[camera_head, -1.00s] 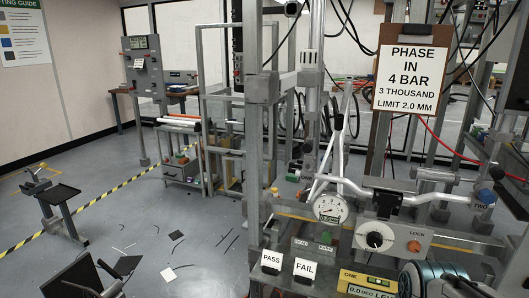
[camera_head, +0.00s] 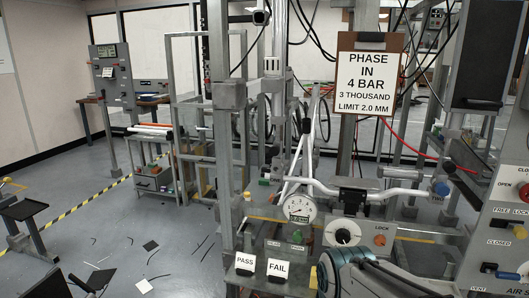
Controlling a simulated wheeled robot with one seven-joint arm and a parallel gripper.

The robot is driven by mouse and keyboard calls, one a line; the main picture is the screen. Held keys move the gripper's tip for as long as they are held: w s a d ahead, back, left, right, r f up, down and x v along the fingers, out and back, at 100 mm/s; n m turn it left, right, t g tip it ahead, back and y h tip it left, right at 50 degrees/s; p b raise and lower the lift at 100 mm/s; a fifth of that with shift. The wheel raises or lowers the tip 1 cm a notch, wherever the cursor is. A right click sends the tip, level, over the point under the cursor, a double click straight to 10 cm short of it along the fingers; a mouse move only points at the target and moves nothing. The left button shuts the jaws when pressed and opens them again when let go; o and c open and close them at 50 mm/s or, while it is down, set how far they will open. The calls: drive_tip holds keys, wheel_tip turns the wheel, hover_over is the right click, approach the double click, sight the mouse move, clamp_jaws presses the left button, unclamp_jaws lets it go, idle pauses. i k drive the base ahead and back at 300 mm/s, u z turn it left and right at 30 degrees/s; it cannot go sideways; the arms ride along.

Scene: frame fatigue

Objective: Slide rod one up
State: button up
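A silver bicycle frame (camera_head: 330,188) is mounted in the grey test rig (camera_head: 229,150). A blue knob (camera_head: 442,188) marked TWO sits at the right end of its horizontal tube area. I cannot clearly pick out rod one; its ONE label is not readable now, and my arm covers the lower front of the rig. A small yellow piece (camera_head: 313,277) shows beside my arm. My arm, pale with a teal ring, enters at the lower right. My gripper is not visible.
A dial gauge (camera_head: 299,210), a lock panel (camera_head: 353,233), and PASS (camera_head: 245,262) and FAIL (camera_head: 278,266) cards are at the rig's front. A clipboard (camera_head: 368,75) hangs above. A valve panel (camera_head: 505,215) stands at right. Open floor (camera_head: 165,255) lies left, with scattered dark strips.

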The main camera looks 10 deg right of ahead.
sight(276, 150)
drive_tip(key=u, duration=0.6)
drive_tip(key=i, duration=0.6)
drive_tip(key=u, duration=0.3)
